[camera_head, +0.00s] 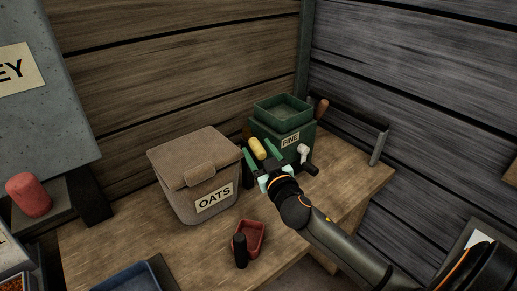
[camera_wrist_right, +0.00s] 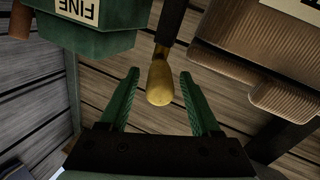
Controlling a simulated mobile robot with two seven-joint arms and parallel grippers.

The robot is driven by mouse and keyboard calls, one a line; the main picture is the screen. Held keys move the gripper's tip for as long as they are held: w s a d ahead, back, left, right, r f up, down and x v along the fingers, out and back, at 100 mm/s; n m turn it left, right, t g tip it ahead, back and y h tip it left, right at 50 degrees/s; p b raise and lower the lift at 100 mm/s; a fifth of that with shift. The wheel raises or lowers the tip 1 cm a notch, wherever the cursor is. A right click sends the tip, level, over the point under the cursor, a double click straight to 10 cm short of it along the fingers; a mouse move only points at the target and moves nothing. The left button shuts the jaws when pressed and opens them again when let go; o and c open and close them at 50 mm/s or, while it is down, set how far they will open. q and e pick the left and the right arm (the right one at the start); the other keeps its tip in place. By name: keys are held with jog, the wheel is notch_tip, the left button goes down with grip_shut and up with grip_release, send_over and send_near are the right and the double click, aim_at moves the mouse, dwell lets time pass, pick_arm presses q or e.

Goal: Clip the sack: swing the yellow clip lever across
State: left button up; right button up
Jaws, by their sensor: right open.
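The yellow clip lever (camera_head: 257,148) has a rounded yellow grip, and it stands between the tan OATS sack (camera_head: 180,200) and the green FINE box (camera_head: 270,131). In the right wrist view the yellow grip (camera_wrist_right: 160,82) hangs on a dark shaft. My right gripper (camera_head: 259,151) is open, with its two green fingers pointing at the lever. In the right wrist view the grip shows between the fingers, with a gap on both sides. I cannot tell how deep it sits between them. The sack's flap is folded down over its front. My left gripper is not in view.
A small red tray (camera_head: 262,238) and a black upright cylinder (camera_head: 240,251) stand in front of the sack. A blue tray (camera_head: 128,278) is at the front left. A white-ended handle (camera_head: 303,152) is close right of my gripper.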

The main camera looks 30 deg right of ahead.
jog(key=shift+w, duration=0.1)
jog(key=shift+c, duration=0.2)
grip_shut()
dwell(1.2)
